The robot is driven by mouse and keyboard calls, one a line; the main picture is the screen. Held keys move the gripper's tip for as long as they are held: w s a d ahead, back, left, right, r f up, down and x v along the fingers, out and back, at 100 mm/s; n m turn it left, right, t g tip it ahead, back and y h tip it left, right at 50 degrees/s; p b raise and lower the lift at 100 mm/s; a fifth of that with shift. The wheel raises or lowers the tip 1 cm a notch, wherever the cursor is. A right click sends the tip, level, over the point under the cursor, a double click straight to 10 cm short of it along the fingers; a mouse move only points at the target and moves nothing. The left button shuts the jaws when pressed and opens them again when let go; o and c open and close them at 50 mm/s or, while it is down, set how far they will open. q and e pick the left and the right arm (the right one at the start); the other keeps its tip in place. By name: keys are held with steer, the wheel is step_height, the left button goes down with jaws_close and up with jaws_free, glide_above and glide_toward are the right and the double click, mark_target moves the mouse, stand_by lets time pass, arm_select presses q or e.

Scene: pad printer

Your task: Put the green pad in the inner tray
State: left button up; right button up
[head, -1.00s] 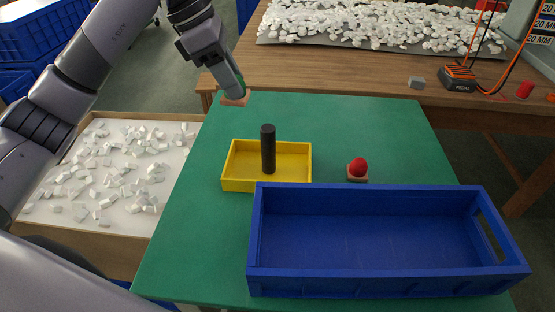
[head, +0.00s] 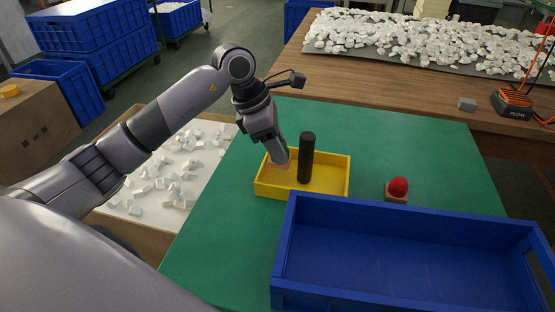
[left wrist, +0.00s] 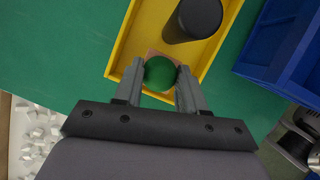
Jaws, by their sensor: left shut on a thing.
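The green pad (left wrist: 160,73), a green dome on a flat brownish base, is between the fingers of my left gripper (left wrist: 158,88). That gripper (head: 281,153) is shut on it, fingers pointing down, at the left end of the yellow tray (head: 318,192). In the head view the fingers mostly hide the pad; only its base (head: 277,164) shows. In the left wrist view the pad lies inside the outline of the yellow tray (left wrist: 125,58), beside the black post (left wrist: 192,20). I cannot tell if its base touches the tray floor. My right gripper is not in view.
The black post (head: 306,158) stands upright in the yellow tray. A large blue bin (head: 405,208) is in front of it. A red pad (head: 398,186) on a brownish base sits to the right on the green table (head: 225,235). The table behind the tray is clear.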

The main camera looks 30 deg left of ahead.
arm_select(q)
steer(key=shift+f, duration=2)
steer(key=shift+f, duration=0.1)
steer(key=o, duration=1.1)
steer(key=shift+a+r, duration=0.1)
steer(key=shift+r, duration=0.3)
steer(key=v, duration=1.1)
steer(key=shift+r+p, duration=0.2)
steer(key=shift+p, duration=0.1)
